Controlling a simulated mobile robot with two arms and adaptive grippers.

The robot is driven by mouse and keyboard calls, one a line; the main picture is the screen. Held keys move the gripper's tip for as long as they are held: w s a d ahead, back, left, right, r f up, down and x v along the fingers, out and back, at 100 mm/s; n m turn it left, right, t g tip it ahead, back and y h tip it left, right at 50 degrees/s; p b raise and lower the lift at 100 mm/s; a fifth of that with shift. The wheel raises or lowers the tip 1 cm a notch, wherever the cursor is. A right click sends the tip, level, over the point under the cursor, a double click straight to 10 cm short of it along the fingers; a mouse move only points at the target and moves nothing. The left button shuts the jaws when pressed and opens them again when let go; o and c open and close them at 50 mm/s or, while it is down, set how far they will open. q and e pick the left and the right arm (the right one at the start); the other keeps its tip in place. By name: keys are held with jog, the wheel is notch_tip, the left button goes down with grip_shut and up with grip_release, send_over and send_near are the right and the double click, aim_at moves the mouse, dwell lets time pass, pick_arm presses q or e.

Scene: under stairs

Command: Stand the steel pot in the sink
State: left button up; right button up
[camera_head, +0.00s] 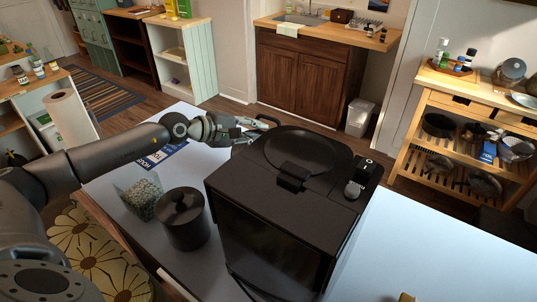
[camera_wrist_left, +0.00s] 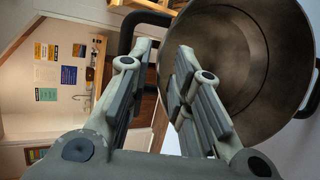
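The steel pot (camera_wrist_left: 248,62) fills the upper right of the left wrist view, its dark, empty-looking inside facing the camera. A black loop handle (camera_wrist_left: 142,19) sticks out from its side. My left gripper (camera_wrist_left: 166,48) is open, its fingertips apart beside the rim and near the handle; I cannot tell whether they touch it. In the head view my left gripper (camera_head: 243,130) is beside a dark handle (camera_head: 268,118) behind the black appliance, which seems to hide most of the pot. The sink (camera_head: 301,19) is in the far wooden counter. My right gripper is not in view.
The black appliance (camera_head: 245,185) stands on the white table (camera_head: 430,250), with a dark lidded canister (camera_head: 184,222) and a box of greenish granules (camera_head: 142,197) to its left. A slatted shelf unit (camera_head: 470,110) stands at the right. Wooden floor (camera_head: 238,108) lies before the sink cabinet.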

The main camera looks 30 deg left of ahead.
aim_at(261, 131)
pick_arm(q)
jog(key=shift+p+x, duration=0.9)
jog(key=shift+p, duration=0.1)
jog(key=p+x, duration=0.1)
jog(key=x, duration=0.2)
jog(key=shift+w+f, duration=0.1)
jog(key=shift+f, duration=0.1)
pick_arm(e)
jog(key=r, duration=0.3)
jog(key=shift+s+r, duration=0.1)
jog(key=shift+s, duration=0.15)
pick_arm(q)
grip_shut()
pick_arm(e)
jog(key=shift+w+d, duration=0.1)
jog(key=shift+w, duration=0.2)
